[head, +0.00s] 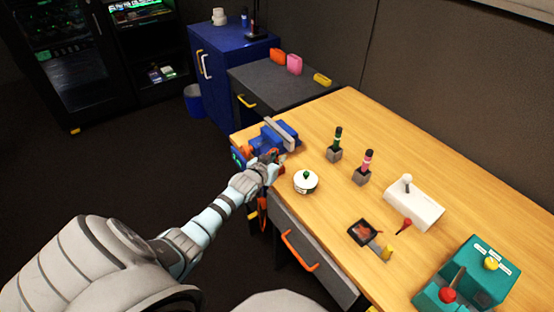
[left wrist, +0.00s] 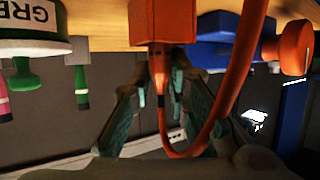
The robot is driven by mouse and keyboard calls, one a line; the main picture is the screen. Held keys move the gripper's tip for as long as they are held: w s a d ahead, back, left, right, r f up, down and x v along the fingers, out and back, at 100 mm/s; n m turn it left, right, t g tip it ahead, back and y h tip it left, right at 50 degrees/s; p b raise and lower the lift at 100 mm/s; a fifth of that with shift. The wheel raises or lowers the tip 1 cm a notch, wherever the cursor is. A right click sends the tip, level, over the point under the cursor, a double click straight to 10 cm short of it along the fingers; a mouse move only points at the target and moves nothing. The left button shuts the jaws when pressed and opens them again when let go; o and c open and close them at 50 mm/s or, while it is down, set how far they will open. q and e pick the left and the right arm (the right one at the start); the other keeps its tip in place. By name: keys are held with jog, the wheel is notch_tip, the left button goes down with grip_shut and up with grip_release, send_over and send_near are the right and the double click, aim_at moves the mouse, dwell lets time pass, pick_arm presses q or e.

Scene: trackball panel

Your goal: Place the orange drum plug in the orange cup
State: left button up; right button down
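The orange cup (left wrist: 163,20) is a square block on the table, at the top of the upside-down left wrist view. The orange drum plug (left wrist: 158,66) meets the cup's open side and looks seated in it; its depth is hidden. Its orange cable (left wrist: 236,80) loops away to the right. My left gripper (left wrist: 161,72) has its teal-padded fingers on both sides of the plug, with narrow gaps showing. In the head view my left gripper (head: 270,161) is at the table's left edge by the blue vise and mostly hides plug and cup. My right gripper is out of view.
The blue vise (head: 270,137) stands close behind my left gripper. A white pot with green knob (head: 306,183) is just right of it. Green (head: 336,143) and pink (head: 365,166) handled tools stand in grey blocks. A drawer with orange handle (head: 300,251) is below.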

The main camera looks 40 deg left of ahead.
pick_arm(q)
jog(key=shift+o, duration=1.3)
jog(key=shift+f, duration=0.1)
jog(key=shift+f, duration=0.1)
jog(key=shift+a, duration=0.1)
